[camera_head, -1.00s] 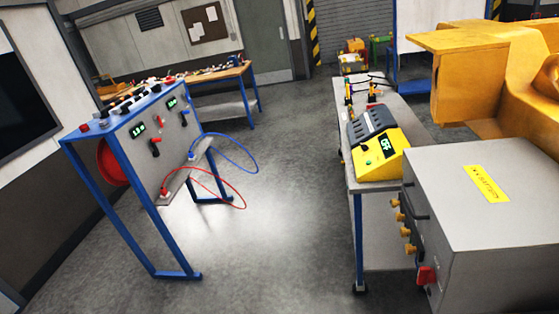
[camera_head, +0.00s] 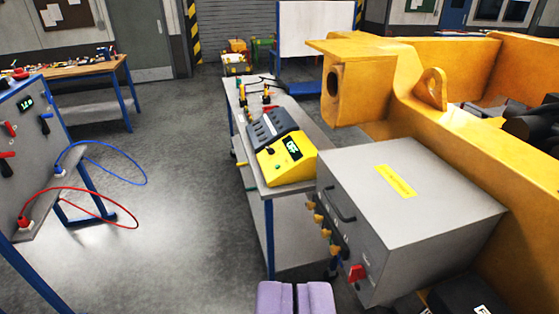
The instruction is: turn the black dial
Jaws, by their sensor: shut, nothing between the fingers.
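A yellow and dark grey instrument (camera_head: 281,152) with a lit green display stands on the grey trolley. A small dark knob (camera_head: 270,151), which looks like the black dial, sits on its yellow face left of the display; its marks are too small to read. My gripper (camera_head: 297,297) shows as two purple fingers at the bottom edge, pressed together with nothing between them. It is well apart from the instrument, below it in the picture.
A grey metal cabinet (camera_head: 410,210) with a red switch stands right of the trolley (camera_head: 285,187), before a large yellow casting (camera_head: 400,85). A blue-framed panel stand (camera_head: 30,140) with red and blue cables is at left. Open floor (camera_head: 185,210) lies between.

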